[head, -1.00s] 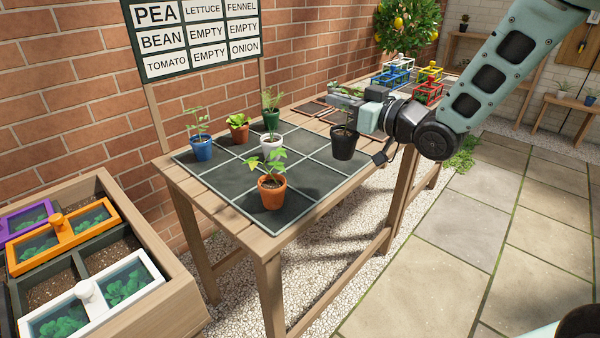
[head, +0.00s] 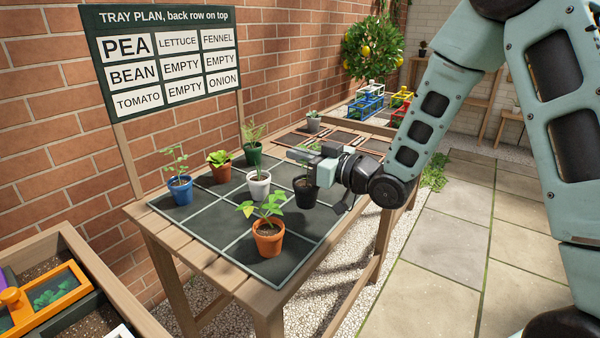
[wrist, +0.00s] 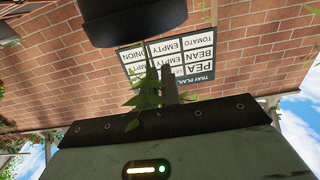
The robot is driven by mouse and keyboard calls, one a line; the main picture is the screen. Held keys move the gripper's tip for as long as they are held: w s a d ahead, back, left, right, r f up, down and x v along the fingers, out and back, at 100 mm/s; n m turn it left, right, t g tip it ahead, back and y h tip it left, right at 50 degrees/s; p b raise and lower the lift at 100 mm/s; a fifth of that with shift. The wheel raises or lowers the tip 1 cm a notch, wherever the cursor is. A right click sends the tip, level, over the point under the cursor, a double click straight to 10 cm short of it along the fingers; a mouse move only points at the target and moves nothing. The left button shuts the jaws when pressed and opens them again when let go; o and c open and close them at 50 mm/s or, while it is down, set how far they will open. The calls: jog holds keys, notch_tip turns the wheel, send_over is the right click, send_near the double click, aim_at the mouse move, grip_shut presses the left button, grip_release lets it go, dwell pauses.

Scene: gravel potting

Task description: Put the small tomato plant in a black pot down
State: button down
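The small tomato plant in a black pot (head: 305,192) is at my gripper (head: 297,157), over the right part of the gridded dark tray (head: 205,227). My gripper is shut on the plant above the pot's rim, and the pot hangs upright below the fingers. In the wrist view, which is upside down, the black pot (wrist: 130,22) is at the top edge, with green leaves (wrist: 148,97) beside a grey finger. I cannot tell whether the pot's base touches the tray. My gripper hides part of the plant.
A white pot (head: 258,187) stands left of the black pot, a terracotta pot (head: 268,239) in front. Blue (head: 180,191), brown (head: 221,174) and green (head: 252,155) pots line the back. A plan board (head: 165,62) stands behind. Bare tray lies right of the terracotta pot.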

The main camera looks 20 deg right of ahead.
aim_at(301, 179)
jog(key=shift+f, duration=1.65)
jog(key=shift+f+b, duration=0.15)
jog(key=shift+b, duration=0.25)
jog(key=c, duration=1.6)
grip_release()
jog(key=shift+r, duration=0.2)
jog(key=p+v, duration=1.2)
